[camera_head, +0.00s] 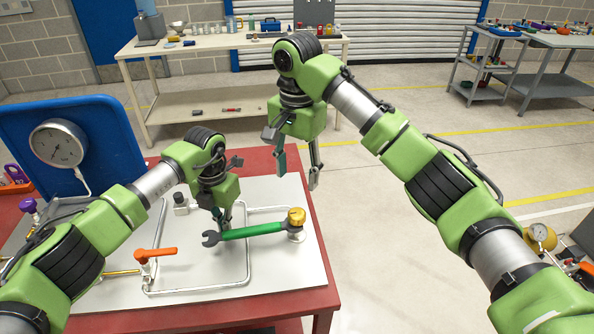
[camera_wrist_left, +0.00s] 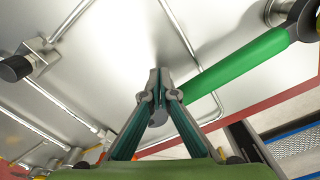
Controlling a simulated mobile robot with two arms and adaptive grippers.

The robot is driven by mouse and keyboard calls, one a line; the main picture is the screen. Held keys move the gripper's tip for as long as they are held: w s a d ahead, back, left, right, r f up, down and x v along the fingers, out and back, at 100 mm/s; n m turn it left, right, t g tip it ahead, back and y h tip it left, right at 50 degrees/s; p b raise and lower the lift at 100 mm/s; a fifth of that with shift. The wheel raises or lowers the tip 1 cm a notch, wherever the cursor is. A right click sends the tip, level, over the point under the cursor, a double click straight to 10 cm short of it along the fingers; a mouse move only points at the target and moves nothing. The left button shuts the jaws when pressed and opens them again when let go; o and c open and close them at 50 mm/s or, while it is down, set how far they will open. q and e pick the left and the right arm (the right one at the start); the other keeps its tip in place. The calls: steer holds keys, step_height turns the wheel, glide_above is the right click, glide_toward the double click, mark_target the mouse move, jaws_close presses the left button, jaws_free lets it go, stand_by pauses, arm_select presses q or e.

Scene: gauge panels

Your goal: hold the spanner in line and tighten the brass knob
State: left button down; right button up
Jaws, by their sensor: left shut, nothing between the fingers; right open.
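The green spanner (camera_head: 252,231) lies across the white panel (camera_head: 200,275), its dark open jaw at the left and its right end at the brass knob (camera_head: 296,216). Whether that end grips the fitting under the knob I cannot tell. My left gripper (camera_head: 223,220) is shut and empty just behind the handle's left part. In the left wrist view its fingertips (camera_wrist_left: 158,88) meet beside the green spanner handle (camera_wrist_left: 235,65), with no clear contact. My right gripper (camera_head: 297,170) is open and empty, pointing down above and behind the knob.
The panel on the red table (camera_head: 325,272) carries an orange-handled valve (camera_head: 155,253), a bent steel pipe (camera_head: 200,289) and a black-capped fitting (camera_head: 181,203). A round gauge (camera_head: 60,143) on a blue board stands at the left. Open floor lies right of the table.

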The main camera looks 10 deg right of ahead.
arm_select(q)
step_height(320, 180, up, 7)
steer(key=p, duration=0.3)
steer(key=shift+p, duration=0.3)
stand_by(0.5)
steer(key=shift+r, duration=0.1)
step_height(320, 180, up, 12)
stand_by(0.4)
